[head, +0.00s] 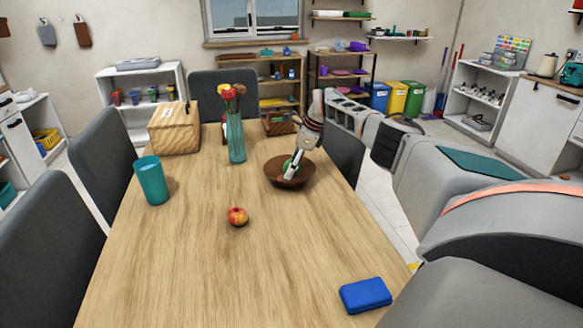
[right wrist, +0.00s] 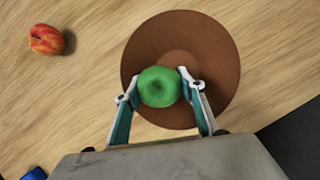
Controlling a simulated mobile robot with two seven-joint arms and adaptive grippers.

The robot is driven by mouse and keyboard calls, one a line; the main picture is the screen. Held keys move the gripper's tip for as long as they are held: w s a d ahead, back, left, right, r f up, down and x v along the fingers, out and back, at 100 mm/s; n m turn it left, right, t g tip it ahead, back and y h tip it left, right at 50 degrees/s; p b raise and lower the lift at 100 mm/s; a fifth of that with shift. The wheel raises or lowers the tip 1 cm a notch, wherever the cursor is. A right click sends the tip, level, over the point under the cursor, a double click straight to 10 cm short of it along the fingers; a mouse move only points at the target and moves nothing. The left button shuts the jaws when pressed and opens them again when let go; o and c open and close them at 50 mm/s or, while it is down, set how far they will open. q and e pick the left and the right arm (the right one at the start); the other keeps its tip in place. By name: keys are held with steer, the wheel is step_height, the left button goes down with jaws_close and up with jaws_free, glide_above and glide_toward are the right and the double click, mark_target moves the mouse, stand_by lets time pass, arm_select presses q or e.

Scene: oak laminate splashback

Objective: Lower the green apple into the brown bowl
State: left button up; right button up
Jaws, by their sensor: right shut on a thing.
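The green apple (right wrist: 160,87) is held between the two fingers of my right gripper (right wrist: 161,92) in the right wrist view. In the head view the apple (head: 287,166) is partly hidden by my right gripper (head: 291,170). The brown bowl (right wrist: 217,60) lies directly below the apple in the wrist view. In the head view the bowl (head: 272,180) stands on the table, with the fingertips and apple at its opening. I cannot tell whether the apple touches the bowl's inside. My left gripper is not in view.
A red and yellow apple (head: 237,217) lies on the wooden table (head: 200,270). A teal cup (head: 151,181), a glass vase (head: 236,140) with flowers and a wooden box (head: 174,130) stand left of the bowl. A blue case (head: 365,296) lies at the front right.

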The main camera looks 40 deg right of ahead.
steer(key=shift+f, duration=0.4)
stand_by(0.3)
steer(key=o, duration=1.2)
steer(key=shift+o, duration=0.2)
steer(key=shift+s+d+r, duration=0.1)
steer(key=shift+d+r, duration=0.05)
steer(key=shift+r, duration=0.4)
steer(key=v, duration=1.1)
steer(key=shift+f, duration=0.1)
